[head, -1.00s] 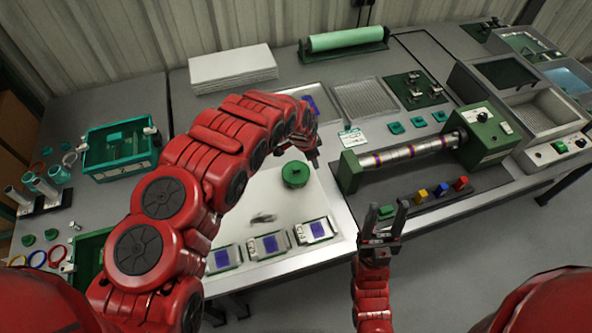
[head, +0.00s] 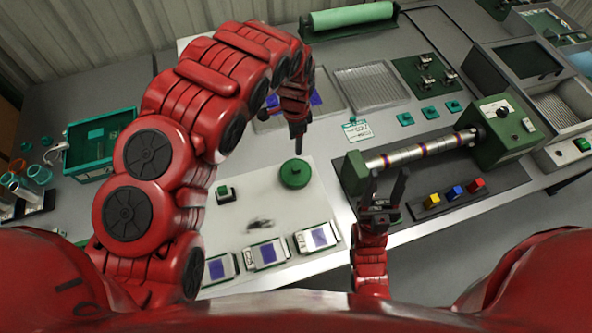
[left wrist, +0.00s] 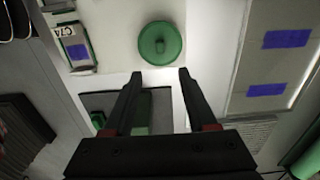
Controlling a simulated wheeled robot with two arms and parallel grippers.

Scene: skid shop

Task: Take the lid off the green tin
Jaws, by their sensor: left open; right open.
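The green tin, with its round knobbed lid on, shows from above as a green disc (head: 295,173) on the white board (head: 315,207). In the left wrist view the green lid (left wrist: 160,43) is just beyond my fingertips. My left gripper (head: 298,138) points down above and behind the tin, apart from it. In the left wrist view its two fingers (left wrist: 157,75) are spread with nothing between them at the tips. My right gripper (head: 385,180) is open and empty, near the front edge of the green machine. The tin's side is mostly hidden under the lid.
A small green block (head: 224,193) and a dark blurred item (head: 260,223) lie on the board. Several framed blue-screened devices (head: 268,253) line its front edge. The roller machine (head: 420,150) stands to the right, with coloured blocks (head: 454,192) before it.

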